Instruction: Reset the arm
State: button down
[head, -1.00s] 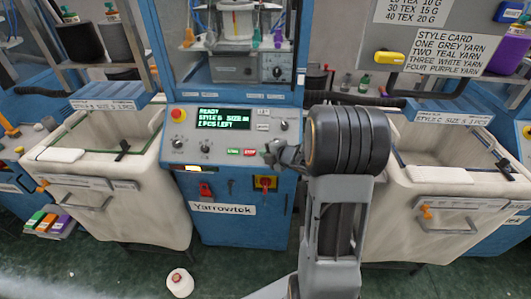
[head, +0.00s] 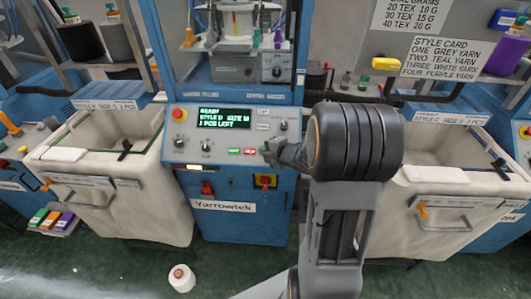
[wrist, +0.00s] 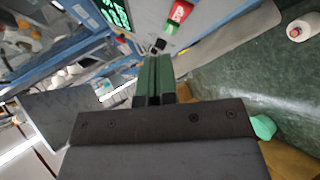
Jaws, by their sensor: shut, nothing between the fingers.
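My arm rises at the right of centre in the head view, with its big dark round joint in front of the machine. My gripper (head: 267,151) is small there, by the right part of the control panel (head: 225,140); I cannot tell whether it touches it. In the wrist view my gripper (wrist: 154,62) shows its two fingers closed together with nothing between them. The green and red buttons (wrist: 178,15) show just beyond the fingertips. The panel's screen (head: 222,117) is lit with green text.
Pale bins stand on both sides, left (head: 75,172) and right (head: 440,180). A white yarn cone (head: 182,278) is on the green floor, which is otherwise open in front of the machine.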

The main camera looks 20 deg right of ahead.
dwell(0.4)
jog(key=s+d+f+m+g+h, duration=0.45)
jog(key=d+m+h, duration=0.3)
jog(key=m, duration=0.35)
jog(key=s+a+r+m+g, duration=0.2)
jog(key=s+r+m+g, duration=0.1)
jog(key=s+m, duration=0.3)
jog(key=s+a+r+m+y, duration=0.1)
jog(key=s+a+r+m, duration=0.1)
jog(key=s+a+r, duration=0.2)
jog(key=s+a+r+m+y, duration=0.1)
jog(key=s+a+r, duration=0.3)
jog(key=a, duration=0.7)
jog(key=shift+s+a+r+m+g+y, duration=0.3)
jog(key=shift+s+m+g+y, duration=0.25)
jog(key=shift+s, duration=0.4)
